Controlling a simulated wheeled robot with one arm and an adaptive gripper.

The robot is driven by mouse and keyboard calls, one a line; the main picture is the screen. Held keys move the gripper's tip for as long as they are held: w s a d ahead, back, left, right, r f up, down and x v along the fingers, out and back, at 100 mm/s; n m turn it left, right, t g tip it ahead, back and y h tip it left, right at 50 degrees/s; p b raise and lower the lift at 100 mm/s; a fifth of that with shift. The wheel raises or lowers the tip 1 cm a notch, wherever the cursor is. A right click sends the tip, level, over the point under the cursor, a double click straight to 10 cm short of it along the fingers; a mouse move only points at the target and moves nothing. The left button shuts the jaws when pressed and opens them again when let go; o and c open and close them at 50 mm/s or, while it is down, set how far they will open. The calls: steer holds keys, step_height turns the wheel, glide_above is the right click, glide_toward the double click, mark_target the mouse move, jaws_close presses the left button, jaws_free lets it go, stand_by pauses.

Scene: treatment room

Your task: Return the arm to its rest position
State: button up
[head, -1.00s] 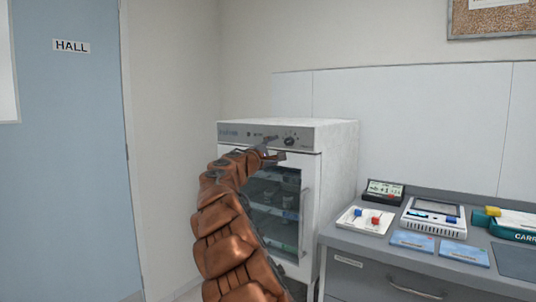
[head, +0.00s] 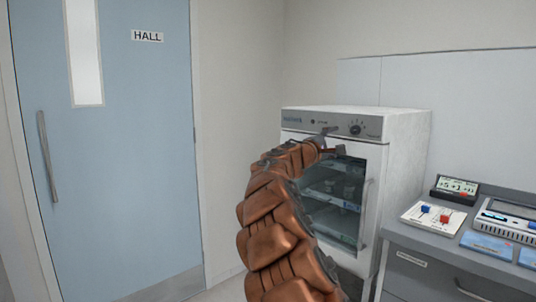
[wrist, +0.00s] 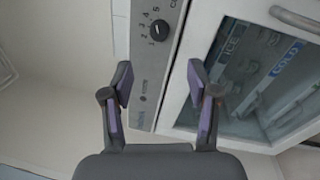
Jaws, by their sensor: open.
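My arm (head: 270,225) reaches up and forward in the head view, in front of the white glass-door cabinet. My gripper (head: 334,139) is near the cabinet's upper front, just below its control panel. In the wrist view my gripper (wrist: 158,85) is open, with its two fingers apart and nothing between them. The cabinet's dial (wrist: 159,30) shows beyond the fingertips. The arm hides part of the cabinet's left side in the head view.
The cabinet (head: 410,150) has a shut glass door with shelves inside. A blue door (head: 110,200) marked HALL is at left.

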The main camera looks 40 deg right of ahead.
steer(key=shift+s+a, duration=0.1)
steer(key=s+a+f+m+g+y, duration=0.15)
steer(key=s+a+f+y, duration=0.35)
steer(key=a+f, duration=0.5)
steer(key=s+a+f+m+y, duration=0.2)
steer(key=s+a+f+y, duration=0.2)
steer(key=s+a+f, duration=0.55)
steer(key=s+a+f+m+g+y, duration=0.1)
steer(key=s+a+f+m+y, duration=0.2)
steer(key=a+f, duration=0.75)
steer(key=s+a+f+n+g+y, duration=0.1)
steer(key=s+a+f+y, duration=0.15)
steer(key=s+a, duration=0.45)
steer(key=s+a+f+n+y, duration=0.1)
steer(key=s+a+f+y, duration=0.15)
steer(key=a, duration=0.75)
steer(key=s+a+f+n+g+y, duration=0.1)
steer(key=s+a+f+y, duration=0.15)
steer(key=s+a, duration=0.5)
step_height(320, 180, up, 22)
steer(key=w+t+p, duration=0.1)
steer(key=p, duration=1.9)
steer(key=shift+w+a+f+p, duration=0.15)
steer(key=shift+w+a+p, duration=0.05)
steer(key=shift+a+p, duration=0.2)
